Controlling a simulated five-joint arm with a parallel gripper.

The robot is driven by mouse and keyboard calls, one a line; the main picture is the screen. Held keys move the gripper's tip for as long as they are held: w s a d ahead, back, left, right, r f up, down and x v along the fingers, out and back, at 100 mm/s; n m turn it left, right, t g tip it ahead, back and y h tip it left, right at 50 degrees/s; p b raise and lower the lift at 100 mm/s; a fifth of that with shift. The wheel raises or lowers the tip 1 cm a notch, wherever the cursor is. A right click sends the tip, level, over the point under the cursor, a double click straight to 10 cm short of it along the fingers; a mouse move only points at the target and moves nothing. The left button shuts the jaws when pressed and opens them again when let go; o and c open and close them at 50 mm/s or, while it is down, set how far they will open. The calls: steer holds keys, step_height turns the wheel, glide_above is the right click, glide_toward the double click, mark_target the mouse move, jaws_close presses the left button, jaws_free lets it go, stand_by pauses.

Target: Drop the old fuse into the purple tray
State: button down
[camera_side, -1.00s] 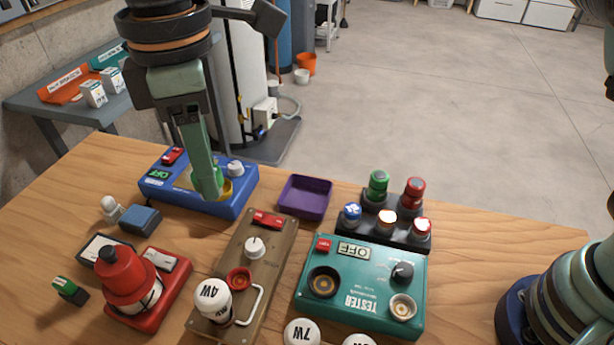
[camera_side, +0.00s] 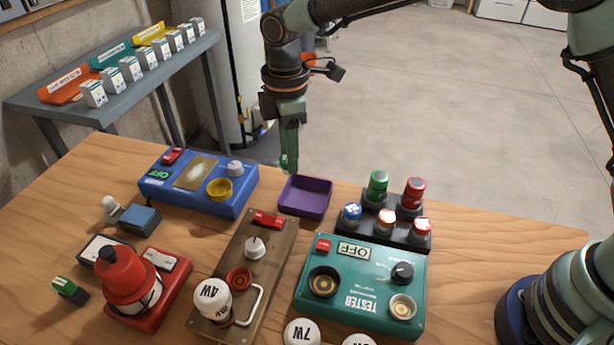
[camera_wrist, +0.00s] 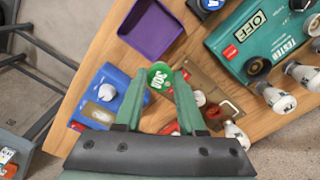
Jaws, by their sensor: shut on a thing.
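My gripper (camera_side: 287,165) is shut on the old fuse (camera_wrist: 160,77), whose round green top with white marking sits between the fingertips in the wrist view. In the side view only a small green part of it shows beside the fingers. The purple tray (camera_side: 304,197) is empty and lies on the table just below and slightly right of my gripper. It also shows in the wrist view (camera_wrist: 152,28), ahead of the fuse. My gripper is above the table near the tray's back left corner. The blue box (camera_side: 215,205) stands left of the tray, its yellow socket (camera_side: 219,188) empty.
A dark rack (camera_side: 400,232) with several coloured fuses stands right of the tray. The green tester (camera_side: 345,285) and the wooden panel (camera_side: 262,270) are in front. A red device (camera_side: 130,275) is at the front left.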

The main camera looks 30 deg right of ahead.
steer(key=shift+w+d+f, duration=0.25)
steer(key=shift+d+f, duration=0.75)
steer(key=shift+f, duration=0.65)
steer(key=shift+w+d+f, duration=0.25)
steer(key=shift+d+f, duration=0.75)
steer(key=shift+f, duration=0.7)
steer(key=shift+w+d+f, duration=0.25)
steer(key=shift+d+f, duration=0.75)
steer(key=shift+f, duration=0.65)
steer(key=shift+c, duration=2.1)
jaws_free()
